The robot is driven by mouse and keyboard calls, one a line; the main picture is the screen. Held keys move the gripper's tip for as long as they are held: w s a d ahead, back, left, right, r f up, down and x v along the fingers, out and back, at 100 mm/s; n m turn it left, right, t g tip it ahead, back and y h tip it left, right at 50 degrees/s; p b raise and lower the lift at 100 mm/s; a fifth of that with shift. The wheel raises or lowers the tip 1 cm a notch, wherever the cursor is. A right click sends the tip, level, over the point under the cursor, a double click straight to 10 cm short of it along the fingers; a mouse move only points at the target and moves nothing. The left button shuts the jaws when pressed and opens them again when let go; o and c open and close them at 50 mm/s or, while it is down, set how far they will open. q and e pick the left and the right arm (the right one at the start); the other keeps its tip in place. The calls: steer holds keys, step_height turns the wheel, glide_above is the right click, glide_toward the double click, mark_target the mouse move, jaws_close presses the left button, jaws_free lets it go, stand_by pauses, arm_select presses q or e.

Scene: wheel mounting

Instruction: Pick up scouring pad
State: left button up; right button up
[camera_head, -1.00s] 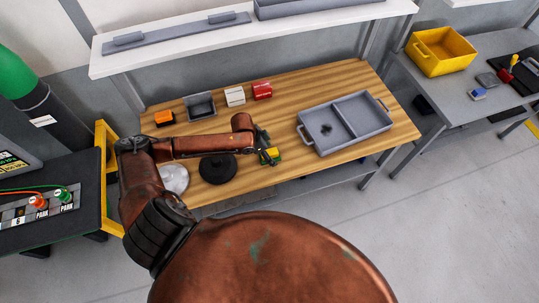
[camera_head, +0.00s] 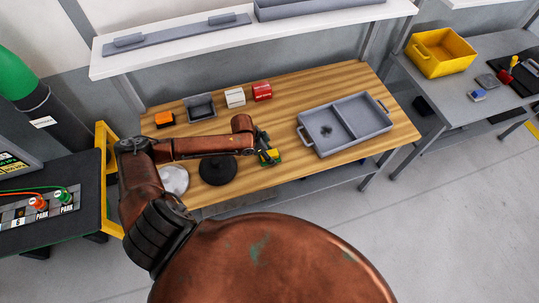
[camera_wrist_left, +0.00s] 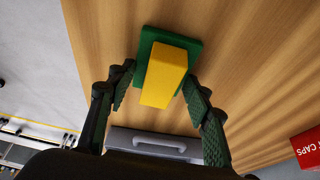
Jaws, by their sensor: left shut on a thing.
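The scouring pad has a yellow block on a green base; it shows in the head view (camera_head: 270,157) near the front middle of the wooden table (camera_head: 290,170), right of the black round disc. My left gripper (camera_head: 264,147) is at the pad. My right gripper is not in view.
A grey two-part tray (camera_head: 318,140) with a small dark item stands to the right. A black disc (camera_head: 217,172) and a silver disc (camera_head: 173,180) lie to the left. A grey bin (camera_head: 200,107), a white box (camera_head: 235,97) and a red box (camera_head: 262,91) stand behind.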

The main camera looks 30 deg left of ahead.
arm_select(q)
steer(key=shift+r, duration=0.6)
steer(key=s+a+r+p, duration=0.1)
steer(key=s+a+r, duration=0.2)
steer(key=s+r, duration=0.8)
steer(key=shift+s+a+r+p, duration=0.15)
steer(key=shift+s+r+p, duration=0.25)
steer(key=shift+s, duration=0.85)
